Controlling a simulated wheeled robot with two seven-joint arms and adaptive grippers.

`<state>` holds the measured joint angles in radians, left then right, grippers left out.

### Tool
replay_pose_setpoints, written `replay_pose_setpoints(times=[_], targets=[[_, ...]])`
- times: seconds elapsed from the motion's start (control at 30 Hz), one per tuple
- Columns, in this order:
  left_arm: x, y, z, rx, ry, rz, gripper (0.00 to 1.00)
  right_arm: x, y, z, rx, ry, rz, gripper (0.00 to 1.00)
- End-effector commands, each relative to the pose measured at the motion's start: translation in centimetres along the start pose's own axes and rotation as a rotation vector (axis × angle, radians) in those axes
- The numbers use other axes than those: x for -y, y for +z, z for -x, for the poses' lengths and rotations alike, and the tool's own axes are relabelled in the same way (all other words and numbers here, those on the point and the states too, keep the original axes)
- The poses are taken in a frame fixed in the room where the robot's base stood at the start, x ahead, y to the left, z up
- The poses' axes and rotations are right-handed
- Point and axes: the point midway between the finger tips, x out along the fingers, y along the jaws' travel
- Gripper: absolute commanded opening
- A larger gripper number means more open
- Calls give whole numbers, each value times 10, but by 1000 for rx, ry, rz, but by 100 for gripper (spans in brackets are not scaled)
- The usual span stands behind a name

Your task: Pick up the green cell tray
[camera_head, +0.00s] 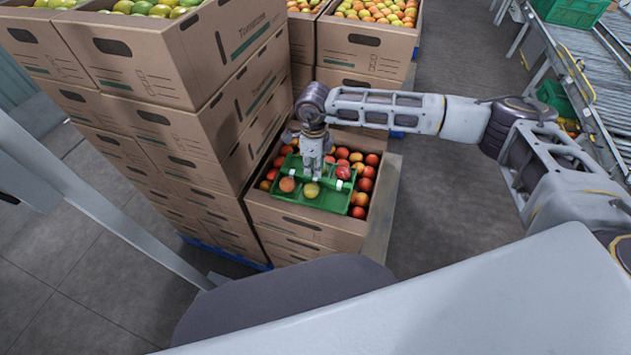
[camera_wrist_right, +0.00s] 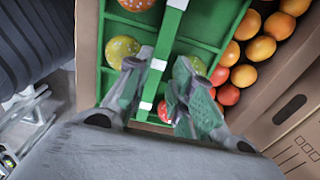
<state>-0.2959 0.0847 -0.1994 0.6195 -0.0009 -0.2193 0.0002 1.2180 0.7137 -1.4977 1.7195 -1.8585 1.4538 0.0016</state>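The green cell tray (camera_head: 330,200) lies on the red and orange tomatoes in an open cardboard carton (camera_head: 305,229), and it holds a few tomatoes in its cells. In the wrist view the tray (camera_wrist_right: 218,22) shows a raised green bar with white patches (camera_wrist_right: 172,25) down its middle. My right gripper (camera_head: 314,176) is above the middle of the tray, pointing down. In the wrist view its two fingers (camera_wrist_right: 158,82) stand apart on either side of the bar, with a gap between them. Whether they touch the bar cannot be told. My left gripper is not in view.
A tall stack of cardboard cartons (camera_head: 165,130) stands close to the left of the tray's carton. More fruit-filled cartons (camera_head: 365,45) stand behind. A roller conveyor (camera_head: 580,65) with green crates (camera_head: 572,10) is at the far right. Grey floor (camera_head: 440,190) is clear to the carton's right.

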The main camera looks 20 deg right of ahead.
Motion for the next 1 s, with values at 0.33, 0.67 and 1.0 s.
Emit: replay_pose_setpoints(times=[0.33, 0.67, 1.0], targets=[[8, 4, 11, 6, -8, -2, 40, -2, -4, -33, -1, 2, 0, 23], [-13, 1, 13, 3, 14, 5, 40, -1, -4, -49, 1, 0, 0, 23], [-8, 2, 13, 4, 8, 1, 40, -2, -4, -49, 0, 0, 0, 23]])
